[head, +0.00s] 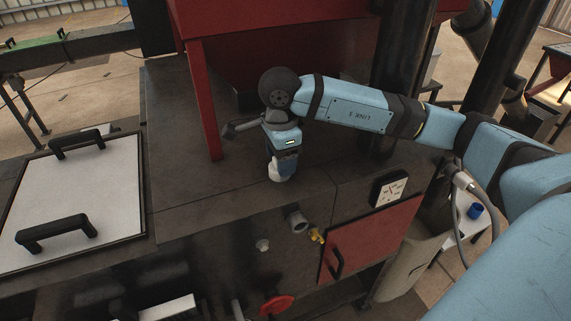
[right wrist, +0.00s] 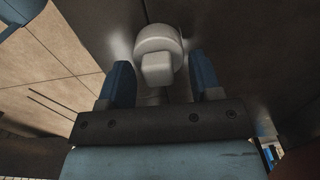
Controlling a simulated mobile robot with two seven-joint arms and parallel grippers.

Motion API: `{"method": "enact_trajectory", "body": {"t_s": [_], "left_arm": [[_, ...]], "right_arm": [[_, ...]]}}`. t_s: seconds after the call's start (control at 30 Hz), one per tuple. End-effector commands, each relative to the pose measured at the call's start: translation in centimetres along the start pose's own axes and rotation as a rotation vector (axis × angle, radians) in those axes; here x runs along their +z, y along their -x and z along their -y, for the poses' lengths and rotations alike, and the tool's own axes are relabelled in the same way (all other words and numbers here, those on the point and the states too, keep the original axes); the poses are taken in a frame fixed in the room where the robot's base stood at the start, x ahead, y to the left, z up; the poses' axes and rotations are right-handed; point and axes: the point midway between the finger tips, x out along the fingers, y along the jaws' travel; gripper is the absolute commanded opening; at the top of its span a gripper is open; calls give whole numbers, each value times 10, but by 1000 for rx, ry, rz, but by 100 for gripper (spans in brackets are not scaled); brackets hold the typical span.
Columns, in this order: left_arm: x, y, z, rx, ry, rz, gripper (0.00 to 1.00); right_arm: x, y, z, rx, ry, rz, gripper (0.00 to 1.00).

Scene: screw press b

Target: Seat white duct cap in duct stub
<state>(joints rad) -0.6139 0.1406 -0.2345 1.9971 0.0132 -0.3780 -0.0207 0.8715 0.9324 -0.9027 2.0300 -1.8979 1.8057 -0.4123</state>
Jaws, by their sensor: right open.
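The white duct cap (head: 275,176) stands on the dark top of the press housing in the head view, partly hidden by my right gripper (head: 282,163). In the right wrist view the cap (right wrist: 158,42) shows a round body with a square knob facing the camera. My right gripper (right wrist: 163,75) is open, its blue fingers either side of a line to the knob, which lies around their tips. I see no clear contact. A grey round stub (head: 297,222), likely the duct stub, sticks out of the front face below the edge. My left gripper is not in view.
A yellow valve (head: 317,236), red door (head: 370,239) and gauge (head: 389,189) are right of the stub. A red frame leg (head: 203,100) rises behind left. A white panel with black handles (head: 72,197) lies left. The dark top around the cap is mostly clear.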

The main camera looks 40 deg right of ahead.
Motion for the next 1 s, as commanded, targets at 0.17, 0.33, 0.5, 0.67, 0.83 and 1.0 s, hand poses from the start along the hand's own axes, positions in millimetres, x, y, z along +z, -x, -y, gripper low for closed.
{"method": "enact_trajectory", "body": {"t_s": [0.17,0.33,0.5,0.67,0.83,1.0], "left_arm": [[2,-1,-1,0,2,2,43],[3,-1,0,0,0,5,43],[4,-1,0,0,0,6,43],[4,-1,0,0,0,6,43],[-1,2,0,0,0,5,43],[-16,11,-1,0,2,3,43]], "right_arm": [[1,-2,0,-1,1,1,58],[1,-2,0,-1,1,1,31],[1,-2,0,-1,0,1,5],[1,-2,0,-1,0,0,5],[-1,8,1,-2,-2,0,5],[-9,44,7,-5,-8,1,5]]}}
